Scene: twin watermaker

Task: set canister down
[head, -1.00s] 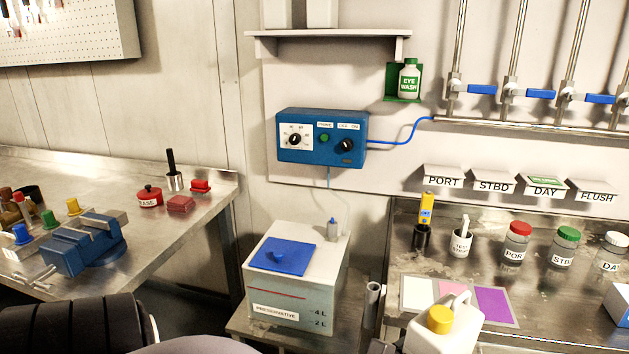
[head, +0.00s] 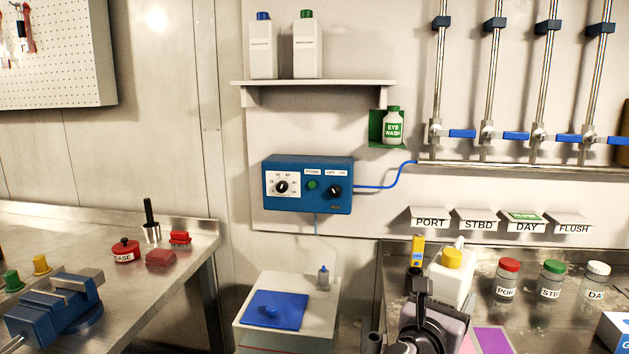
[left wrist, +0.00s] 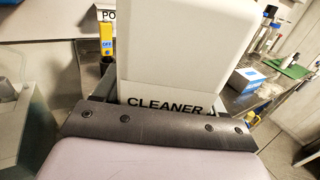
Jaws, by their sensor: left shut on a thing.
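The canister (head: 457,273) is white with a yellow cap, and it stands upright at the left end of the right-hand bench in the head view. In the left wrist view the canister (left wrist: 184,48) fills the upper middle, with "CLEANER" lettered on it. My left gripper (head: 425,287) is shut on the canister and hides its lower part. The gripper also shows in the left wrist view (left wrist: 150,120) as a dark bar across the front of the canister. I cannot tell whether the canister's base touches the bench. My right gripper is not in view.
A yellow meter (head: 417,250) is close left of the canister. Jars with red (head: 508,279), green (head: 551,281) and white (head: 597,282) caps stand to its right. A purple-patched mat (head: 490,341) lies in front. A preservative tank with a blue lid (head: 273,311) stands left.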

